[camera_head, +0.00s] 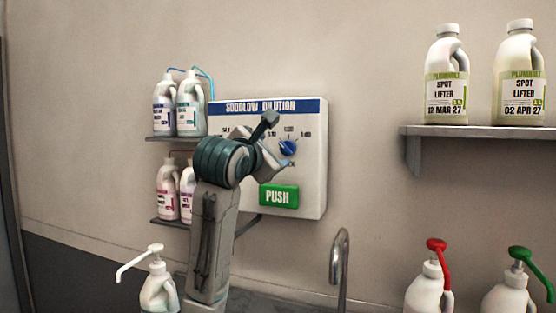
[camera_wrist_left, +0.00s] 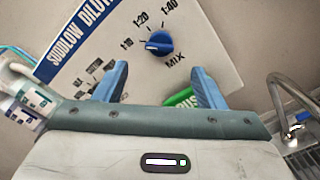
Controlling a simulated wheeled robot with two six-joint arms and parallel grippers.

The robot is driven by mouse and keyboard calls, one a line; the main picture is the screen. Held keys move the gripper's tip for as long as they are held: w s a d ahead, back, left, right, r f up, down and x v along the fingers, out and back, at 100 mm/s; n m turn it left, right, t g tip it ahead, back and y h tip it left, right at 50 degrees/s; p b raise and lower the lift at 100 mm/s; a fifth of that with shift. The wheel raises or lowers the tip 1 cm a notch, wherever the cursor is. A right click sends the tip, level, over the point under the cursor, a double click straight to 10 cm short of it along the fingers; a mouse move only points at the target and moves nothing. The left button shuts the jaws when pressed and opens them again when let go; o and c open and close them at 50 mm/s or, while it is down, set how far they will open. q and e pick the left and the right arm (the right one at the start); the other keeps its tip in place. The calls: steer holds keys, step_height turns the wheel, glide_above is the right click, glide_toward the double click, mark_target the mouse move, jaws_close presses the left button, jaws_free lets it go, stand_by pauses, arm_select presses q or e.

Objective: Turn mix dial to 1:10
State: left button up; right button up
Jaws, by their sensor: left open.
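The blue mix dial (camera_head: 287,147) sits on the right side of the white dilution panel (camera_head: 313,183). In the left wrist view the dial (camera_wrist_left: 159,44) has the labels 1:10, 1:20 and 1:40 around it and MIX beside it. A small pale mark on its left side faces roughly toward 1:10. My left gripper (camera_head: 278,141) is in front of the panel by the dial. In the left wrist view its blue fingers (camera_wrist_left: 162,74) are spread apart and empty, with the dial beyond and between them. My right gripper is not in view.
A green PUSH button (camera_head: 279,196) is below the dial. Bottles (camera_head: 190,105) stand on small shelves left of the panel. Spot lifter jugs (camera_head: 447,75) stand on a right shelf (camera_head: 480,132). A tap (camera_head: 339,265) and pump bottles are below.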

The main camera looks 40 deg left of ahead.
arm_select(q)
steer(key=v, duration=0.2)
steer(key=shift+s+d+b, duration=0.15)
steer(key=shift+s+b, duration=0.15)
stand_by(0.3)
